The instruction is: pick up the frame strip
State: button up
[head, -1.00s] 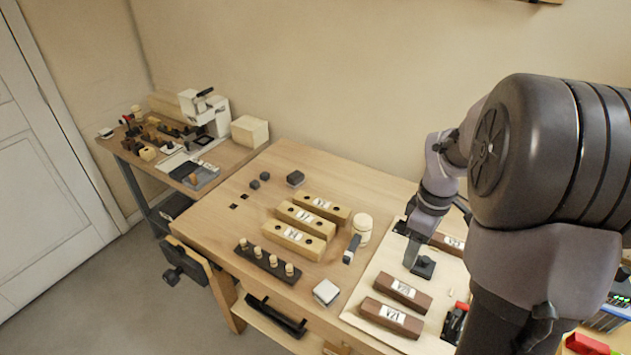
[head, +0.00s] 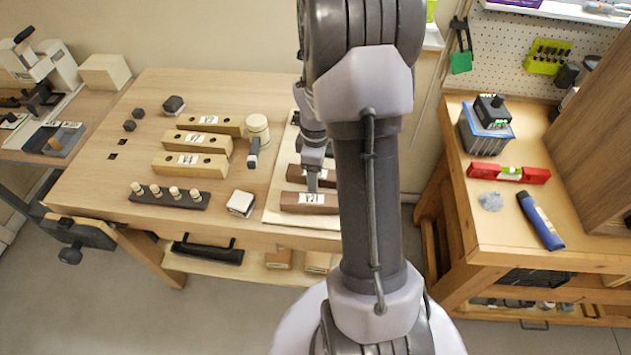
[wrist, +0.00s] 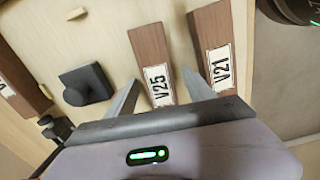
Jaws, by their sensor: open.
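Several dark brown strips with white labels lie on a pale board; which one is the frame strip I cannot tell. In the wrist view, the strip marked V25 (wrist: 151,57) lies between and beyond the fingers of my open gripper (wrist: 160,80). The strip marked V21 (wrist: 215,45) lies just right of the right finger. A third strip (wrist: 18,80) is at the left edge, partly cut off. In the head view, my gripper (head: 312,178) is over the strips, and my arm hides part of the board. The front strip (head: 292,199) shows there. I see no contact.
A dark block with a knob (wrist: 86,86) stands left of V25. A red level (head: 508,173) lies on the right bench.

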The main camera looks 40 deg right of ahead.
jog(key=shift+r, duration=0.1)
jog(key=shift+c, duration=0.2)
grip_shut()
